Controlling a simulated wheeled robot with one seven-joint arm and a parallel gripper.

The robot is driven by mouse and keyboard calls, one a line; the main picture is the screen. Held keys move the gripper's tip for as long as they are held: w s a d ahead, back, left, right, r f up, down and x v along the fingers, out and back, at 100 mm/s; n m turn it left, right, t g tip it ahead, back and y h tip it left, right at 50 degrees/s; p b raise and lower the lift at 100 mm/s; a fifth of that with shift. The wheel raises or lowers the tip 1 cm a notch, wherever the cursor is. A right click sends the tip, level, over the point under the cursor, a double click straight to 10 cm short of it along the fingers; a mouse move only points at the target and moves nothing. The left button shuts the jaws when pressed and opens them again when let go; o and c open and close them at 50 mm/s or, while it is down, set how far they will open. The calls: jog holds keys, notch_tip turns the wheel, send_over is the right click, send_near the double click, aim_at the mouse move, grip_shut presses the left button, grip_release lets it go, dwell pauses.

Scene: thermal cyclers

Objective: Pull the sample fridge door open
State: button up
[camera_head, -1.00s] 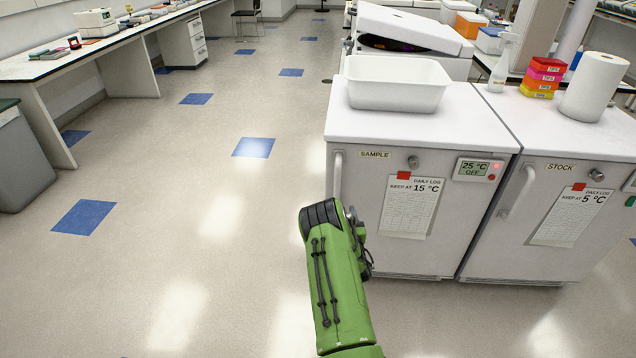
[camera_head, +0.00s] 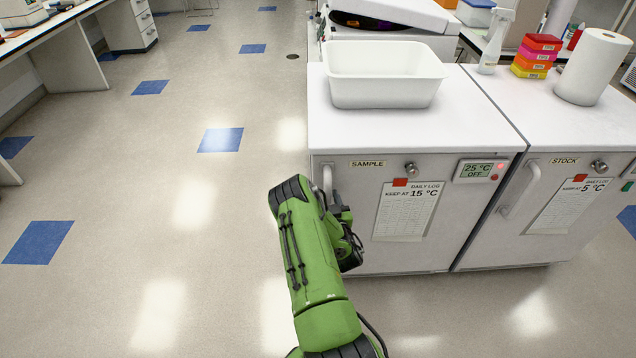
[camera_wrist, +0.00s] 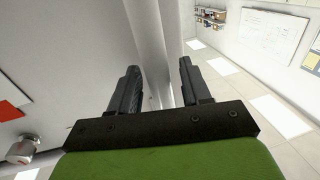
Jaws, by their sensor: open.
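The sample fridge door (camera_head: 362,192) is the white front labelled SAMPLE, and it looks shut. Its vertical handle (camera_head: 327,178) is at the door's left edge, with the lower part hidden behind my green arm in the head view. In the wrist view, my gripper (camera_wrist: 157,70) is open, with one dark finger on each side. The white handle (camera_wrist: 149,45) runs between the fingers, close to the left one. I cannot tell whether either finger touches it. The door face (camera_wrist: 60,60) fills the left of the wrist view.
A white tub (camera_head: 385,92) stands on the sample fridge. The stock fridge (camera_head: 545,190) with its own handle (camera_head: 521,190) adjoins on the right. The floor (camera_head: 170,280) left of and before the fridges is clear.

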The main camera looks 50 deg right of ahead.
jog(key=shift+w+d, duration=0.15)
jog(key=shift+w, duration=0.05)
jog(key=shift+s+r, duration=0.1)
grip_shut()
